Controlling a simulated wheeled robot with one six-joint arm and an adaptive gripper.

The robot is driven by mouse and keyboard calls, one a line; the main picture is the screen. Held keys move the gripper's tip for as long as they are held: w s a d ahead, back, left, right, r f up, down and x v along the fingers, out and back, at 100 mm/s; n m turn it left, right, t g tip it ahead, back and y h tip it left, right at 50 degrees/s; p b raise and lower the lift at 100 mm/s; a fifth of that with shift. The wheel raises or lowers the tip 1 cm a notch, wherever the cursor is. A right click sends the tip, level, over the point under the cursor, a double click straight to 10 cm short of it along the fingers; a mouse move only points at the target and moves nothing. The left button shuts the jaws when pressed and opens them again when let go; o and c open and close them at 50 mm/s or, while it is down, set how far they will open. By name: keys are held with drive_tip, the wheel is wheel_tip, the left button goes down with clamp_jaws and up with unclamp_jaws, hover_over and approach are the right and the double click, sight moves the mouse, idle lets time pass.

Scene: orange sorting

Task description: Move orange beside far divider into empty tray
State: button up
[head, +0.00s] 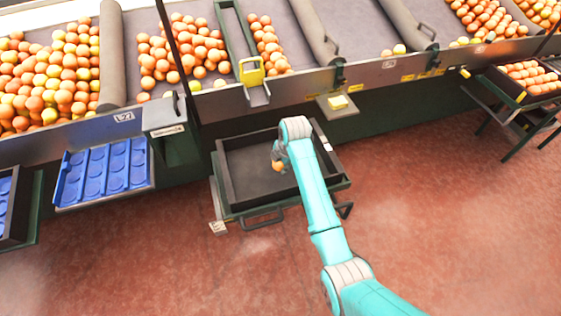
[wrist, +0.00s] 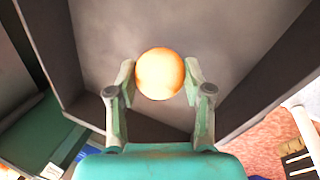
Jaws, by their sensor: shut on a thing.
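One orange (wrist: 160,73) is held between the two fingers of my gripper (wrist: 160,85) in the wrist view. In the head view the orange (head: 279,167) shows just below my gripper (head: 278,158), over the inside of the dark empty tray (head: 237,185). The tray's grey floor and dark walls (wrist: 60,45) fill most of the wrist view behind the orange. I cannot tell how far the orange is above the tray floor. My arm hides part of the tray's right side in the head view.
The sorting line with grey dividers (head: 112,55) and groups of oranges (head: 60,75) runs behind the tray. A blue cupped tray (head: 103,171) is at the left. A cart of oranges (head: 528,76) stands at the far right. The red floor is open in front.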

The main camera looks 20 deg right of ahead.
sight(280, 167)
drive_tip(key=shift+f, duration=1.75)
idle(1.0)
drive_tip(key=o, duration=1.3)
drive_tip(key=shift+c, duration=0.2)
drive_tip(key=shift+o, duration=0.2)
drive_tip(key=o, duration=0.3)
drive_tip(key=shift+o, duration=0.2)
drive_tip(key=shift+r, duration=0.1)
drive_tip(key=shift+v, duration=2.4)
